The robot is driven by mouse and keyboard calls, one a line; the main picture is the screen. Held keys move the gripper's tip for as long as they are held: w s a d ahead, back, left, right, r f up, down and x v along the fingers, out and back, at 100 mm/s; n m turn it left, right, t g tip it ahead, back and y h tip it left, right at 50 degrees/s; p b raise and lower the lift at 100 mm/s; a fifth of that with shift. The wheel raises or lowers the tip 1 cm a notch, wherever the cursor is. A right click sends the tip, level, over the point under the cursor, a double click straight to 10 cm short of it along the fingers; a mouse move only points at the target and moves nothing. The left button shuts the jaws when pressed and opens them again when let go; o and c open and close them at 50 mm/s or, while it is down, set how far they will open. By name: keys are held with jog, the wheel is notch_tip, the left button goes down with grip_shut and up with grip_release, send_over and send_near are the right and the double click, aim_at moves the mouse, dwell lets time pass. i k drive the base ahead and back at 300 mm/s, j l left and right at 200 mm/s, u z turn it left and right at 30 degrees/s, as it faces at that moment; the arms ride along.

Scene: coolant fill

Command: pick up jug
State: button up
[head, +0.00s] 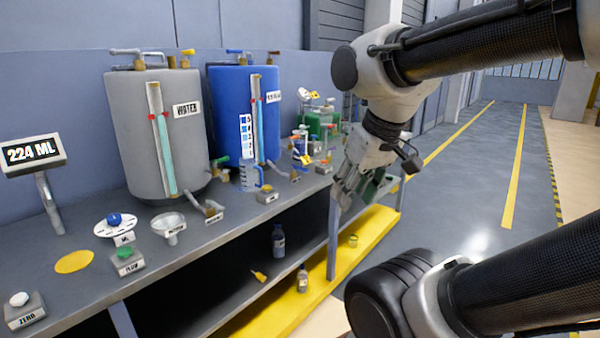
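A small clear jug (249,177) with blue markings stands upright on the bench, in front of the blue tank (229,112) and near its tap. My gripper (342,207) hangs pointing down at the bench's right end, to the right of the jug and well apart from it. I see no jug in its fingers. The fingers are small and overlap with things behind, so how far they are open is unclear.
A grey water tank (130,120) stands left of the blue one. A display (33,153) reads 224 ML. A funnel (169,226), a green button (124,253) and a white button (19,299) are on the bench (105,295). Bottles stand on the shelf below. Floor is clear at right.

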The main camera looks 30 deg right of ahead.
aim_at(249, 167)
jog(key=z, duration=0.3)
jog(key=i+l+u, duration=0.3)
jog(key=i+l, duration=0.35)
jog(key=i, duration=0.2)
jog(key=i+l+u, duration=0.3)
jog(key=i+l, duration=0.5)
